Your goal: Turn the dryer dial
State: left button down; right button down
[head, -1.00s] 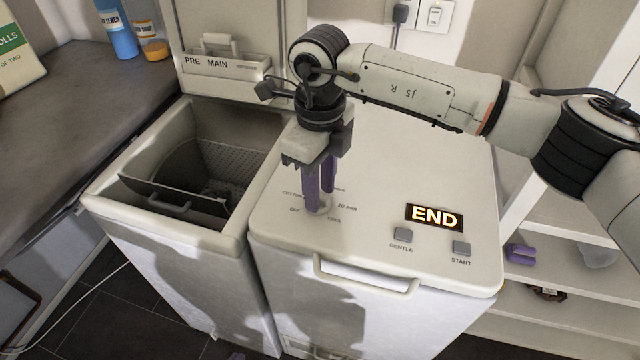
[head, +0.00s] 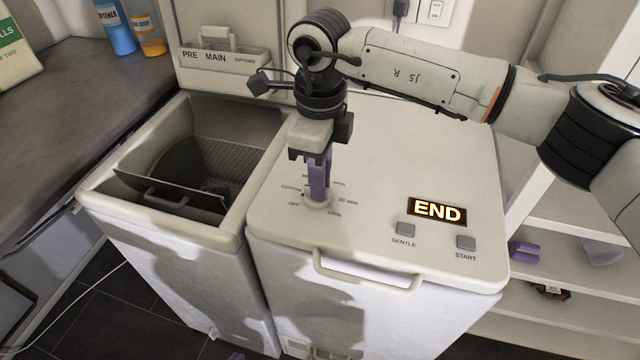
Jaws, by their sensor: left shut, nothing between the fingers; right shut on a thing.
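The dryer (head: 420,160) is the closed white toploader on the right. Its pale round dial (head: 317,206) sits on the lid, ringed by small printed labels such as cotton, off and a minutes setting. My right gripper (head: 318,196) comes down from above, its purple fingers shut on the dial and partly hiding it. The dial's pointer cannot be made out. The dryer display (head: 437,211) reads END.
The gentle button (head: 405,229) and start button (head: 466,242) lie right of the dial. A handle (head: 368,278) runs along the dryer's front edge. The open washer (head: 110,205) stands left. Shelves (head: 580,262) holding small items, one purple (head: 524,250), are at right.

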jog(key=n+b, duration=0.1)
jog(key=n, duration=0.1)
jog(key=shift+w+f+n, duration=0.1)
jog(key=shift+n, duration=0.3)
jog(key=n+b, duration=0.1)
jog(key=n, duration=0.2)
jog(key=shift+n+b, duration=0.4)
jog(key=shift+n, duration=0.3)
jog(key=c, duration=1.8)
grip_release()
jog(key=shift+o, duration=0.2)
jog(key=shift+r, duration=0.2)
notch_tip(320, 180, up, 10)
